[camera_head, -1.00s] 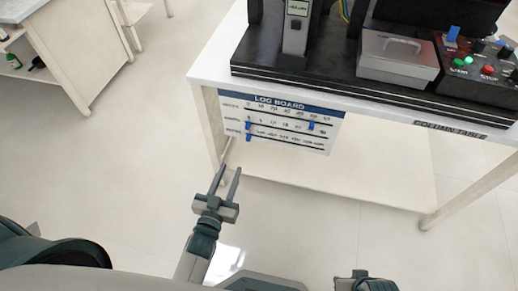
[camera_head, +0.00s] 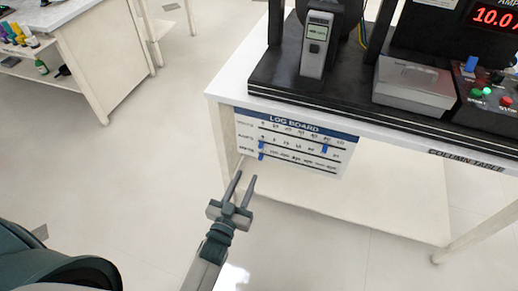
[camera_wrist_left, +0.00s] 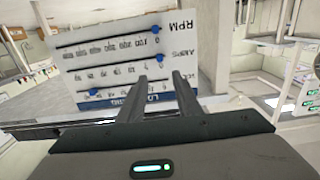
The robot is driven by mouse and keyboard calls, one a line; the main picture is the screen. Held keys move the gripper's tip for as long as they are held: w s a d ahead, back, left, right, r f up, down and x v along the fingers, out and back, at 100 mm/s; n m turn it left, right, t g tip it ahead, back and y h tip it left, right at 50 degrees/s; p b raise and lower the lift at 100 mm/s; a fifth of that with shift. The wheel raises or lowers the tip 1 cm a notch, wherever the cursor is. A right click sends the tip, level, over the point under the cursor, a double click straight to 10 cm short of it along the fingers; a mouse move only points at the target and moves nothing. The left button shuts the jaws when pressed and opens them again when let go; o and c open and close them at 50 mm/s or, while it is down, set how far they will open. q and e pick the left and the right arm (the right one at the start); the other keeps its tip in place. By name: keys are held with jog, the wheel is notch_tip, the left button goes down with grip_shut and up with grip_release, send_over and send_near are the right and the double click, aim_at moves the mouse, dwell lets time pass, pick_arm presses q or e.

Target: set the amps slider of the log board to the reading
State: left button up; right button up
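The white log board (camera_head: 296,141) with a blue header hangs on the table's front side. It has three slider rows. The amps slider (camera_head: 262,145) is a blue tab at the left end of the middle row. In the left wrist view the board is upside down, with the amps slider (camera_wrist_left: 160,58) just beyond the fingers. The top-row slider (camera_head: 324,147) is far right; the RPM slider (camera_head: 261,156) is at the left. A red display (camera_head: 494,17) under an AMPS label shows "10.0", cut by the picture edge. My left gripper (camera_head: 246,176) is open and empty, below the board's left part.
The column table (camera_head: 400,138) carries a dark base with a grey handheld meter (camera_head: 316,45), a metal lidded box (camera_head: 414,85) and a control box (camera_head: 487,95) with buttons. Another bench (camera_head: 95,50) stands at the far left. The floor between is clear.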

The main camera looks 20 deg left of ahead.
aim_at(260, 147)
pick_arm(q)
jog(key=w, duration=1.2)
jog(key=shift+w+d, duration=0.2)
jog(key=shift+w, duration=0.7)
pick_arm(e)
jog(key=shift+s+r, duration=0.5)
jog(key=shift+r, duration=0.15)
